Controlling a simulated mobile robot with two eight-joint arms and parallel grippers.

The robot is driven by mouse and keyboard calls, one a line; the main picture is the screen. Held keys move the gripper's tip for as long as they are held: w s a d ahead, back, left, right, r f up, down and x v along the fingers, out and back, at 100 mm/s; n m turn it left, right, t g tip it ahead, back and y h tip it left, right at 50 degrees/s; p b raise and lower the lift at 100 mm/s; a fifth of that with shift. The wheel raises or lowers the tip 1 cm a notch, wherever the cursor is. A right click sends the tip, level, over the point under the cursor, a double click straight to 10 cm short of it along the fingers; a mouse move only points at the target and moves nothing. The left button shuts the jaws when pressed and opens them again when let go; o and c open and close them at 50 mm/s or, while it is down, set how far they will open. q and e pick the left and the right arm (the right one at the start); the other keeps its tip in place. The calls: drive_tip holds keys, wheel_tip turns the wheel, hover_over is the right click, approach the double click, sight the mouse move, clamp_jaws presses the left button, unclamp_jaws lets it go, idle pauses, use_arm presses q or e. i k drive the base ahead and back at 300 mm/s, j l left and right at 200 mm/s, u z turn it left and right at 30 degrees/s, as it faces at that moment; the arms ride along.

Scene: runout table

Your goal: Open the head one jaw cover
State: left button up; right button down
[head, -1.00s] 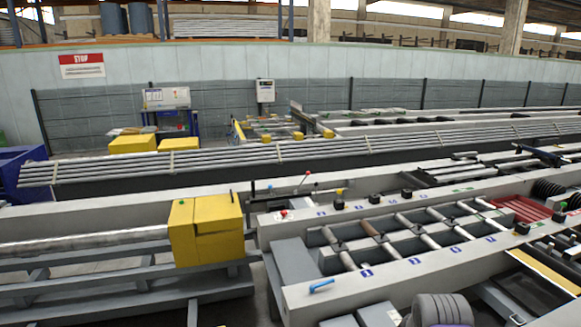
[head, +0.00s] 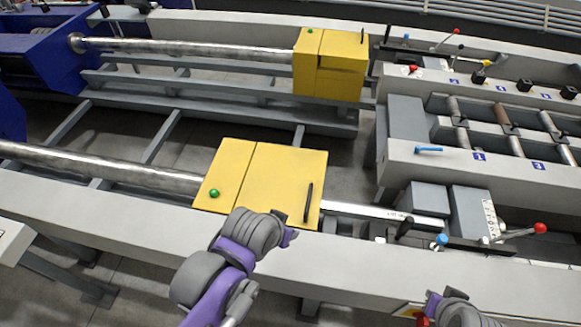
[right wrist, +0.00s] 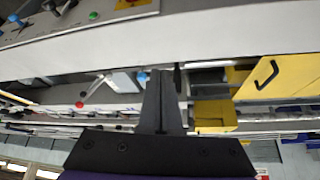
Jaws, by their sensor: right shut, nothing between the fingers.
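Two yellow jaw covers show in the head view, and I cannot tell by any label which is head one. The near cover (head: 262,180) is closed over a steel bar, with a green knob (head: 214,193) and a black handle (head: 308,203). The far cover (head: 328,70) is also closed. My left arm reaches in front of the near cover; its gripper fingers do not show. In the right wrist view my right gripper (right wrist: 163,78) is shut and empty, apart from a yellow cover (right wrist: 288,80) with a black handle (right wrist: 266,74) at the right.
A long grey beam (head: 130,222) runs in front of the near cover. Right of it are a grey block (head: 428,197) and a red-knobbed lever (head: 540,228). A blue handle (head: 428,149) sits on the roller frame. Blue machine housings (head: 45,62) stand at the left.

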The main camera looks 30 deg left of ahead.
sight(289, 180)
drive_tip(key=j+u, duration=0.5)
drive_tip(key=i+j+u, duration=0.15)
drive_tip(key=j+u, duration=0.35)
